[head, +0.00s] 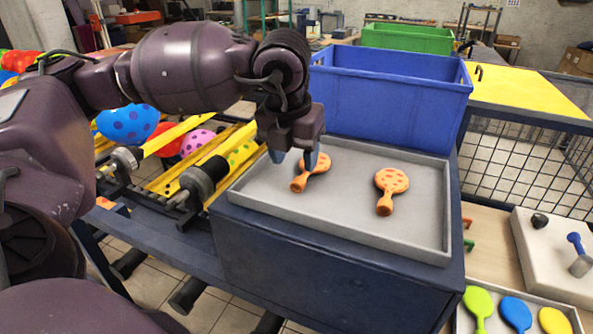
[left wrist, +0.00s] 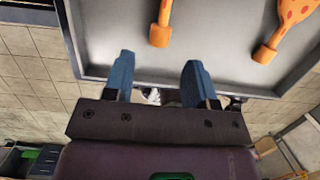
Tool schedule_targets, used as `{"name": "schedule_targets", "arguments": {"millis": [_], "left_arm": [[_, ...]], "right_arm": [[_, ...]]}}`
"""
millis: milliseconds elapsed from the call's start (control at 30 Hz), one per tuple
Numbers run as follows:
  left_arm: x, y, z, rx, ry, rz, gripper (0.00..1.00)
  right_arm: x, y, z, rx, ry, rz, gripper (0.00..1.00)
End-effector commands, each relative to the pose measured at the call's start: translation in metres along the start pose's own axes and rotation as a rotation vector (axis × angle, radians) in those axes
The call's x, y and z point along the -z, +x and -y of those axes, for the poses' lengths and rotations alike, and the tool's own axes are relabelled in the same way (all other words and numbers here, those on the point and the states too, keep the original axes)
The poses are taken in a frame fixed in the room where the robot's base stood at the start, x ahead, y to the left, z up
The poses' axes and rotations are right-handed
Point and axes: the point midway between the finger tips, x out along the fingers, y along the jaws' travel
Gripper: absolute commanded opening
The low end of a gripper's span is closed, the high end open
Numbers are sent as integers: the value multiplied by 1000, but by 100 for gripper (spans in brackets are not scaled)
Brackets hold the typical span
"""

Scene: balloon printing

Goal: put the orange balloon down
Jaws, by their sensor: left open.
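Two orange balloons with red spots lie flat in a shallow grey tray (head: 345,223). The left orange balloon (head: 314,165) is right by my left gripper (head: 294,158); the right orange balloon (head: 391,185) lies apart, near the tray's middle. My left gripper is open with blue fingertips, above the left part of the tray, and holds nothing. In the left wrist view, the left balloon's neck (left wrist: 160,34) lies just beyond the gap between the fingertips (left wrist: 158,65), apart from both. The right balloon (left wrist: 292,18) is farther right there. My right gripper is not in view.
A tall blue crate (head: 392,105) stands directly behind the tray, with a green crate (head: 408,38) farther back. Yellow rails (head: 165,180) and colored balloons are at left. A lower tray with green (head: 479,302), blue and yellow balloons is at bottom right.

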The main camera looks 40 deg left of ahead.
Motion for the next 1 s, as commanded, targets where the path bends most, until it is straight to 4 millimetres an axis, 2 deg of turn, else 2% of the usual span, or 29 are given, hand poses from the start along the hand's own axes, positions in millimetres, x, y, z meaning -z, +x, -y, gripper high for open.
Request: {"name": "schedule_targets", "arguments": {"millis": [33, 200, 400, 1000], "left_arm": [[-1, -12, 0, 1, 0, 5, 51], [-1, -41, 0, 0, 0, 4, 51], [0, -61, 0, 0, 0, 1, 51], [0, -66, 0, 0, 0, 0, 51]], "right_arm": [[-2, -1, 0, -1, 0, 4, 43], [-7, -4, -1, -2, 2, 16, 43], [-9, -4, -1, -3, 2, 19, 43], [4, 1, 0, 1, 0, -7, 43]]}}
